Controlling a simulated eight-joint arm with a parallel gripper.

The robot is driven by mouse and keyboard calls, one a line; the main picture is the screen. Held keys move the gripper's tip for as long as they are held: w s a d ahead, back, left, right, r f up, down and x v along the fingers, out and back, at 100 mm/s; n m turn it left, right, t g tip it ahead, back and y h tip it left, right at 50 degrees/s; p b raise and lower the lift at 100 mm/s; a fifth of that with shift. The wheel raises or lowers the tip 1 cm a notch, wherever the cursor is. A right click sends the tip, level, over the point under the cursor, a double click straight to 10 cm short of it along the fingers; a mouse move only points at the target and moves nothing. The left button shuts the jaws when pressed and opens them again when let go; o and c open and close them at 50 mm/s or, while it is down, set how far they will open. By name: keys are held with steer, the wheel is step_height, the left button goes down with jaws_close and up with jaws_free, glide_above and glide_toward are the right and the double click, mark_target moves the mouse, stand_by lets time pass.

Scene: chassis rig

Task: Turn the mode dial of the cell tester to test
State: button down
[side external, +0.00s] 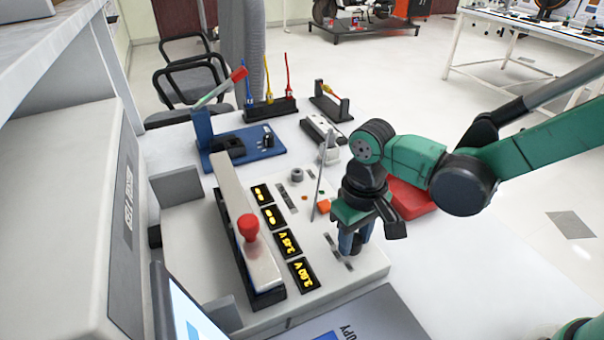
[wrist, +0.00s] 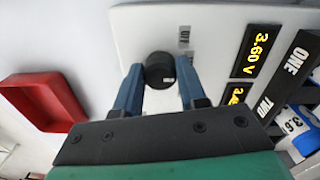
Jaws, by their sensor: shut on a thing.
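The cell tester (side external: 365,268) is a cream-coloured box with a row of lit yellow displays; its panel also shows in the wrist view (wrist: 205,20). In the wrist view a round black dial (wrist: 160,66) with a small pale mark stands on the panel. My gripper (wrist: 160,76) has its blue fingers on both sides of this dial and is shut on it. In the side view my gripper (side external: 353,245) reaches down to the right part of the tester and hides the dial. Small labels lie beside the dial, too blurred to read fully.
A long metal bar with a red knob (side external: 248,226) lies over the tester's cell slots. A grey knob (side external: 297,175) stands at its far end. A red tray (wrist: 45,100) lies beside the tester. A blue fixture with a red-handled lever (side external: 245,145) stands behind.

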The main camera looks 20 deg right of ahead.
steer(key=shift+c, duration=2.4)
jaws_free()
steer(key=shift+r, duration=0.1)
steer(key=shift+r, duration=2.75)
steer(key=s+d+r+m+t, duration=0.1)
steer(key=d+r+t, duration=0.1)
steer(key=d, duration=0.4)
steer(key=s+d+r+t, duration=0.1)
steer(key=d+r+t, duration=0.1)
steer(key=d+t, duration=0.3)
steer(key=shift+s+d+r+m, duration=0.3)
steer(key=shift+d+m, duration=0.1)
steer(key=shift+d, duration=0.4)
